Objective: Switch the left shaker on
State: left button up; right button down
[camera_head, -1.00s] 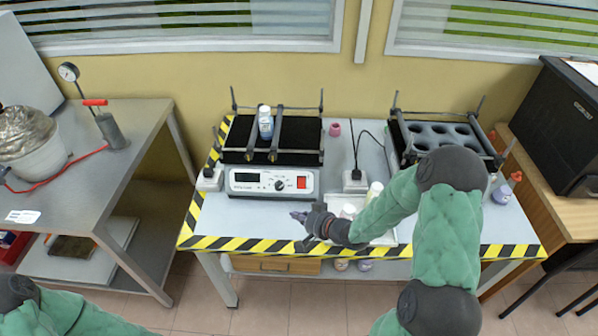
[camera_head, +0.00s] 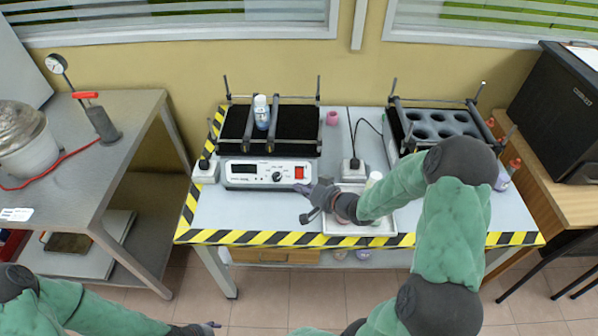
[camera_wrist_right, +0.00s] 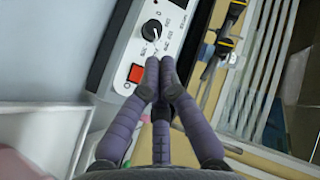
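The left shaker (camera_head: 238,183) stands on the table with a black platform and a white control box. Its front has a dark display (camera_head: 244,168), a round knob (camera_head: 278,177) and a red switch (camera_head: 299,174); the wrist view also shows the knob (camera_wrist_right: 151,30) and red switch (camera_wrist_right: 135,73). A white-and-blue bottle (camera_head: 262,112) is between the platform bars. My right gripper (camera_head: 303,189) is just in front of the panel's right end. Its fingers (camera_wrist_right: 160,64) are together and empty, beside the switch; contact cannot be told. My left gripper (camera_head: 208,327) is at the bottom edge, its fingers barely visible.
A second shaker (camera_head: 397,129) with round holes stands at the right. A white tray (camera_head: 335,226) lies partly under my right arm. White plug blocks (camera_head: 206,173) flank the left shaker. Yellow-black tape (camera_head: 270,239) marks the table's front edge.

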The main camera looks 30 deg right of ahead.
aim_at(299, 174)
jog(key=w+d+f+b, duration=0.1)
jog(key=w+d+f, duration=0.1)
jog(key=w, duration=0.3)
jog(key=shift+w+d+f+b, duration=0.3)
jog(key=shift+w+d, duration=0.1)
jog(key=shift+d, duration=0.4)
jog(key=shift+w, duration=0.1)
dwell(0.8)
jog(key=shift+w+d+f+p, duration=0.15)
jog(key=shift+w+d+p, duration=0.05)
jog(key=shift+p, duration=0.1)
